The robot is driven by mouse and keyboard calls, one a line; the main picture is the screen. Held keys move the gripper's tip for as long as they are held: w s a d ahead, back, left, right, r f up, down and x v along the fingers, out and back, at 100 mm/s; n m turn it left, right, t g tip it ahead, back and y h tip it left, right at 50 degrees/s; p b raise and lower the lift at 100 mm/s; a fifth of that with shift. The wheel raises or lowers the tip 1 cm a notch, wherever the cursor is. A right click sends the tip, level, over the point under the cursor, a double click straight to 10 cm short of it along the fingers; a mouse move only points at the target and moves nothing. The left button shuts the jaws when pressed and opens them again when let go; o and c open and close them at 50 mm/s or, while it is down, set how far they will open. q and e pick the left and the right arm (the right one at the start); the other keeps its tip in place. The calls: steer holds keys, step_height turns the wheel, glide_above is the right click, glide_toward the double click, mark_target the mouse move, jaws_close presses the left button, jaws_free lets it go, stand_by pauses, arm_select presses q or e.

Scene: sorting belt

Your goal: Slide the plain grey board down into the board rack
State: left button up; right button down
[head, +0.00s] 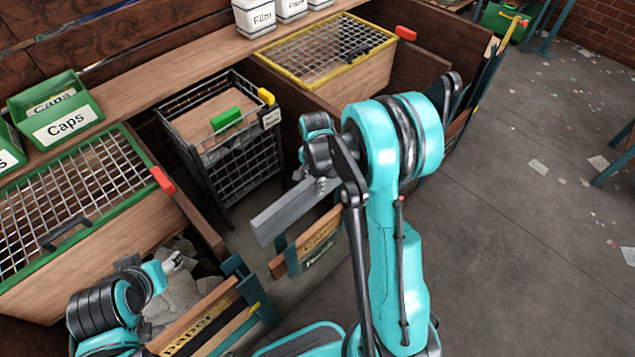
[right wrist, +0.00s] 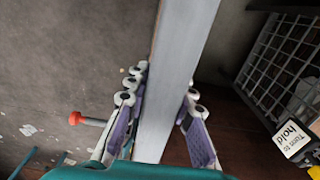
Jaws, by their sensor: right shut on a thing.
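The plain grey board (head: 285,215) is a long narrow slab, held in the air and slanting down to the left in the head view. My right gripper (right wrist: 165,115) is shut on it, with pale-tipped fingers on both its faces in the right wrist view; the arm partly hides this grip in the head view. Below the board, upright teal posts hold lettered boards (head: 318,238); more stand in teal posts at lower left (head: 205,318). I cannot tell for sure which is the board rack. My left arm shows at lower left; its fingers are not clear.
A black wire crate (head: 245,165) with a green block stands behind the grey board. Bays with a yellow-framed mesh lid (head: 335,22) and a green-framed mesh lid (head: 133,143) flank it. Green Caps bins (head: 62,128) sit on the ledge. The floor at right is open, with paper scraps.

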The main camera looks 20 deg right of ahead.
steer(key=shift+d, duration=0.15)
steer(key=shift+b, duration=0.35)
stand_by(0.3)
step_height(320, 180, down, 18)
steer(key=b, duration=1.6)
steer(key=shift+f, duration=0.2)
steer(key=shift+f+b, duration=0.45)
steer(key=shift+b, duration=0.1)
steer(key=c, duration=1.7)
jaws_free()
steer(key=shift+f, duration=0.1)
steer(key=o, duration=0.5)
